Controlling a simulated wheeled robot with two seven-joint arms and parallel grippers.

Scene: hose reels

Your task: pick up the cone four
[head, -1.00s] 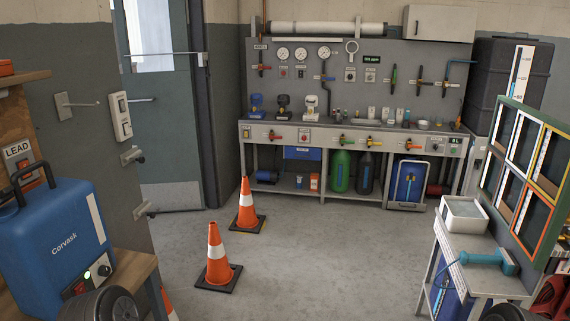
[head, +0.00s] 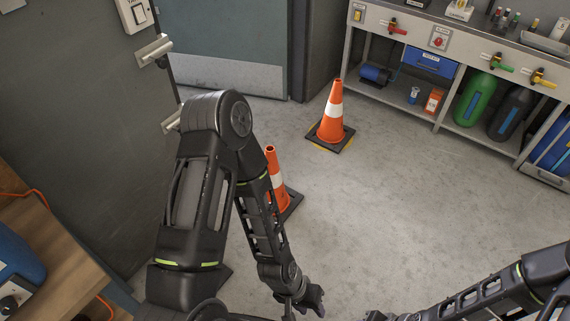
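Two orange traffic cones with white bands and dark square bases stand upright on the floor. The far cone (head: 332,117) is in full view near the workbench. The nearer cone (head: 278,185) is partly hidden behind my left arm. I see no number on either, so I cannot tell which is cone four. My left gripper (head: 308,304) hangs at the bottom edge, below and apart from the nearer cone; its finger opening is unclear. My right gripper (head: 376,316) barely shows at the bottom edge, mostly cut off. Neither is seen touching a cone.
A workbench (head: 445,55) with cylinders below stands at the back right. A grey door (head: 235,45) and a dark wall panel with handles (head: 100,130) are at the left. A wooden table (head: 45,255) is at the lower left. The middle floor (head: 400,200) is clear.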

